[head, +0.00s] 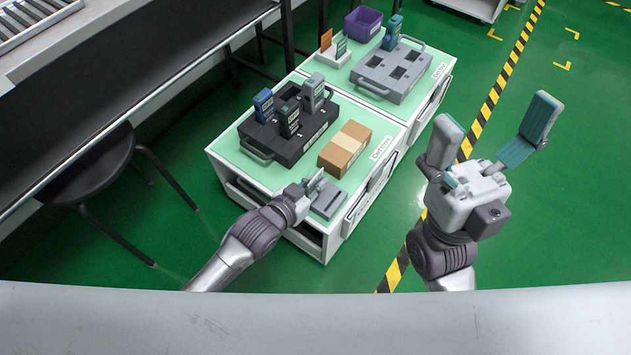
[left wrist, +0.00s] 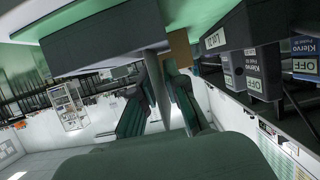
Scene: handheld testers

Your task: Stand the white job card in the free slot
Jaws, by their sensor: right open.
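My left gripper (head: 316,181) is at the front of the near cart, beside a grey stand (head: 328,201). In the left wrist view its fingers (left wrist: 162,85) are close on both sides of a thin pale card, which I take as the white job card (left wrist: 159,82). The card is seen nearly edge-on; its lower end meets the grey stand (left wrist: 95,35). A white card rack (head: 331,55) stands on the far cart, with an orange card (head: 326,40) and a teal card (head: 341,47); its free slot is too small to make out. My right gripper (head: 487,145) is open and empty.
The near cart holds a black case (head: 263,147) with several testers and a cardboard box (head: 345,147). The far cart holds a grey case (head: 385,75) with a tester and a purple bin (head: 363,23). A black stool (head: 85,165) stands left.

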